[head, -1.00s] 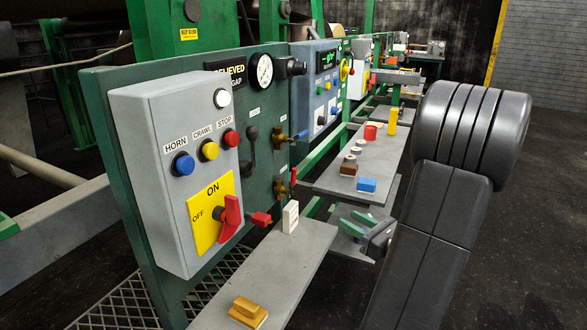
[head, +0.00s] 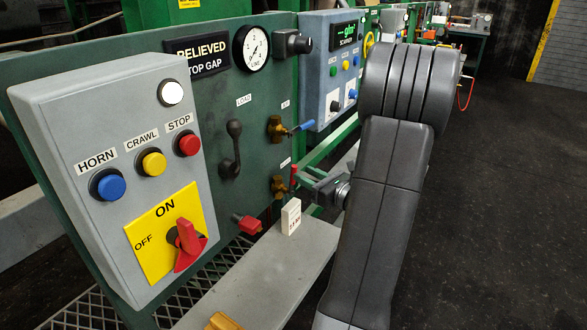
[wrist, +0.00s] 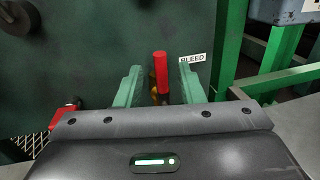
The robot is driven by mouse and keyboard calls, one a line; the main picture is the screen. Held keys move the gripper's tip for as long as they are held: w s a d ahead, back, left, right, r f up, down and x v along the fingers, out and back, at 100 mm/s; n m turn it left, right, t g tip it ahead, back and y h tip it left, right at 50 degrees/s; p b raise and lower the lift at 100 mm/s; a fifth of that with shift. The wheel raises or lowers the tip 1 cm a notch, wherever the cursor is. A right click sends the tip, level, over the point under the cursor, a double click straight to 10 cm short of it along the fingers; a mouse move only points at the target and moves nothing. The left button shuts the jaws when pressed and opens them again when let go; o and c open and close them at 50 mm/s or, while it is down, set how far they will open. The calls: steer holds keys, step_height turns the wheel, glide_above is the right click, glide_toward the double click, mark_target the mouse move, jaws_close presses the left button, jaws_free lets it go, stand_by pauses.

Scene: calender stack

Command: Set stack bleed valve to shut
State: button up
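The bleed valve is a brass body (head: 278,187) with a red lever (head: 293,177) on the green panel. The lever stands upright. In the wrist view the red lever (wrist: 160,66) stands just left of the BLEED label (wrist: 192,59), with a little brass showing below it. My gripper (head: 307,182) is close in front of the valve, reaching in from the right. In the wrist view its two green fingers (wrist: 159,78) are apart, with the lever showing in the gap between them. I see no finger touching the lever. The lever's lower part is partly hidden by my gripper body.
A second brass valve with a blue lever (head: 300,127) sits above. A white block (head: 291,216) stands on the grey shelf (head: 262,270) below. A red-tipped knob (head: 247,224) and the grey control box (head: 115,180) are to the left. A green rail (wrist: 275,80) runs right.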

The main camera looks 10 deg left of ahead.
mark_target(296, 170)
steer(key=shift+x, duration=2.7)
jaws_close()
